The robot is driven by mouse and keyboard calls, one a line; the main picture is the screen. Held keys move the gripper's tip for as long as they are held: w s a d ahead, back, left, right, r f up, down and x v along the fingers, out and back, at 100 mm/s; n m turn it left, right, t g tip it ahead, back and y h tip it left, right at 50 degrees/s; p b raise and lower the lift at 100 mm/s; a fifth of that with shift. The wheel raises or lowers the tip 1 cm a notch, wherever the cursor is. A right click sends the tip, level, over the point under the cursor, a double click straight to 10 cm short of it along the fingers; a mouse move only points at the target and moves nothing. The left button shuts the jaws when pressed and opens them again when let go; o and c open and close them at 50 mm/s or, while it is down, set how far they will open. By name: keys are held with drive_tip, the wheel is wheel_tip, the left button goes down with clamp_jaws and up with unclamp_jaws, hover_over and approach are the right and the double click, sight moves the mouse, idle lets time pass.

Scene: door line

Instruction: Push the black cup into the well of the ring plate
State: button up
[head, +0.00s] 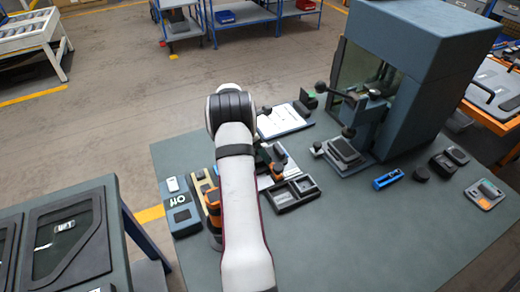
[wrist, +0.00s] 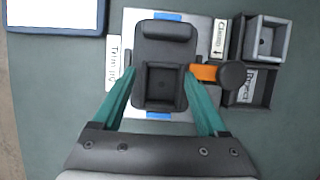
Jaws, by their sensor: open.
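The ring plate (wrist: 164,51) is a dark rounded plate with a raised block at one end, lying on a silver base in the wrist view. The square black cup (wrist: 163,84) shows in its middle; how deep it sits I cannot tell from above. My gripper (wrist: 159,73) is open, its two teal fingers at the left and right sides of the plate with the cup between them. Nothing is gripped. In the head view my arm hides the plate, the cup and most of the gripper.
An orange clamp arm with a black knob (wrist: 231,75) is close right of the right finger. A two-compartment tray (head: 292,194) is to the right, holding a grey square part (wrist: 266,40) in the wrist view. A blue-grey machine (head: 415,80) stands at the back right.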

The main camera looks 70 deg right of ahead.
drive_tip(key=v, duration=1.5)
drive_tip(key=w+a+r+m+t, duration=0.1)
drive_tip(key=w+a+r+m, duration=0.15)
drive_tip(key=a, duration=0.45)
drive_tip(key=w+a+r+m+t, duration=0.1)
drive_tip(key=w+a+r, duration=0.25)
drive_tip(key=a, duration=0.35)
drive_tip(key=s+a+r+m+t+y, duration=0.1)
drive_tip(key=a+m, duration=0.2)
drive_tip(key=a, duration=0.8)
drive_tip(key=s+a+m+y, duration=0.1)
drive_tip(key=a+m+y, duration=0.1)
drive_tip(key=a, duration=0.9)
drive_tip(key=s+a+f+m+y, duration=0.2)
drive_tip(key=s+a+m, duration=0.4)
drive_tip(key=s+a, duration=0.6)
drive_tip(key=shift+s+a+f, duration=0.2)
drive_tip(key=shift+a+f, duration=0.35)
drive_tip(key=shift+a, duration=0.35)
